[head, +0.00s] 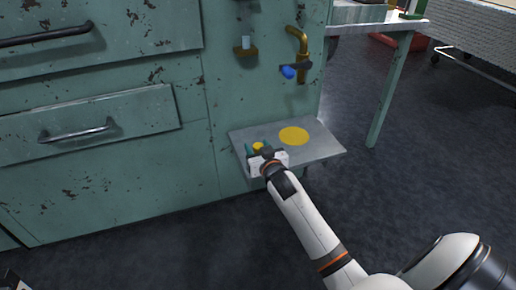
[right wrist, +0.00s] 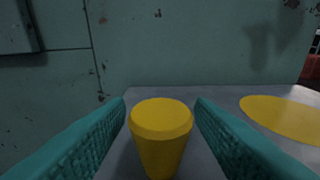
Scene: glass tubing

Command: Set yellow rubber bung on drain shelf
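The yellow rubber bung (right wrist: 162,140) is a tapered plug, wide end up, and looks upright. In the head view the bung (head: 258,147) is over the near left part of the drain shelf (head: 322,151), a grey metal plate on the green cabinet. My right gripper (head: 259,150) has its teal fingers on either side of the bung. In the right wrist view the gripper (right wrist: 161,108) shows narrow gaps between both fingers and the bung. The bung's foot is cut off, so its contact with the shelf is hidden.
A flat yellow disc (head: 293,136) lies on the shelf, right of the bung. A brass tap (head: 302,55) with a blue part (head: 289,72) is above the shelf. A small ledge (head: 245,50) is on the cabinet. Drawer handles (head: 76,131) stick out at left. The shelf's right part is clear.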

